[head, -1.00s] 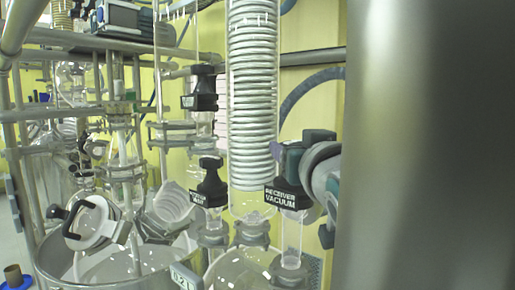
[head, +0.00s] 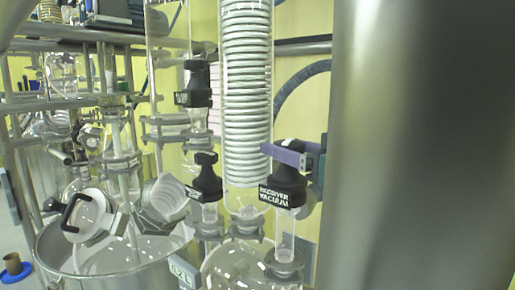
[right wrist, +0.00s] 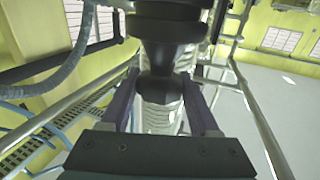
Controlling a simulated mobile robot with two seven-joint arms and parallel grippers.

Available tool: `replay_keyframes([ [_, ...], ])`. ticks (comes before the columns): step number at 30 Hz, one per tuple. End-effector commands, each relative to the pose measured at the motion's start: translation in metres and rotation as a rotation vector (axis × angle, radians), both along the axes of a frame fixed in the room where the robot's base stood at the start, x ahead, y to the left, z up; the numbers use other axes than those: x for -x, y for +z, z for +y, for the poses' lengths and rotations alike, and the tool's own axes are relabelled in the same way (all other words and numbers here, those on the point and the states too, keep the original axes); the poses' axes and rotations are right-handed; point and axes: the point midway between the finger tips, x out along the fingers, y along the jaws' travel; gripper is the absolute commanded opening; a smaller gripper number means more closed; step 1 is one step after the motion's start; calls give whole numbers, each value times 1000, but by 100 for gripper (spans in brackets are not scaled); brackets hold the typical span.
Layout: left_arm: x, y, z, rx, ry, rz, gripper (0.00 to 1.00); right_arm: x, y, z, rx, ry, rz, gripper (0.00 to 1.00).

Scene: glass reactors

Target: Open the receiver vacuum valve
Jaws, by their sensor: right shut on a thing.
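The receiver vacuum valve (head: 290,184) is a black valve with a white "RECEIVER VACUUM" label, right of the coiled glass condenser in the head view. My right gripper (head: 285,151) comes in from the right, with a purple finger across the top of the valve's handle. In the right wrist view, the black handle (right wrist: 157,88) sits between the two fingers of my right gripper (right wrist: 163,104), which is shut on it. The far finger is mostly hidden in the head view. My left gripper is not in view.
Two other black valves stand left of the condenser (head: 247,95), one upper (head: 196,88) and one lower (head: 207,180). Glass vessels and metal rails crowd the left. A large grey column (head: 425,150) blocks the right of the head view.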

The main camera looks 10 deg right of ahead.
Motion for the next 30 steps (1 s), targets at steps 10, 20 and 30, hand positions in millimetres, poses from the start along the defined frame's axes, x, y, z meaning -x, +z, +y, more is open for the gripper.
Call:
replay_keyframes([
  [10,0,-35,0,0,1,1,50,-1,-1,-1,4,186,-9,13],
  [20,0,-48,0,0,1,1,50,0,1,1,-3,297,-2,13],
  [30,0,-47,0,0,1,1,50,0,1,1,-3,295,-1,82],
])
